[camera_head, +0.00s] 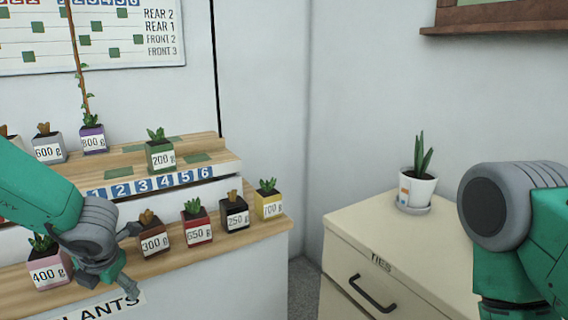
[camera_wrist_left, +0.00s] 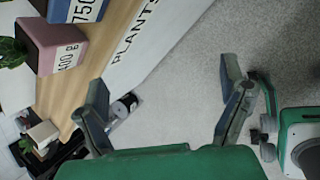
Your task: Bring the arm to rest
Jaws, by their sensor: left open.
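My left arm (camera_head: 40,190) comes in from the left in the head view. Its gripper (camera_head: 128,255) is in front of the lower plant shelf, near the pink 400 g pot (camera_head: 48,270) and the brown 300 g pot (camera_head: 154,238). In the left wrist view my left gripper (camera_wrist_left: 168,98) has its two fingers wide apart with nothing between them; grey floor shows behind. The pink pot (camera_wrist_left: 52,45) stands on the shelf beside the left finger. A part of my right arm (camera_head: 515,215) shows at the right edge of the head view; its gripper is out of view.
Several labelled pots stand on the stepped wooden shelf (camera_head: 262,228), with the green 200 g pot (camera_head: 160,156) higher up. A cream cabinet (camera_head: 350,232) at the right bears a white potted plant (camera_head: 418,188). Open floor (camera_wrist_left: 190,50) lies beside the shelf.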

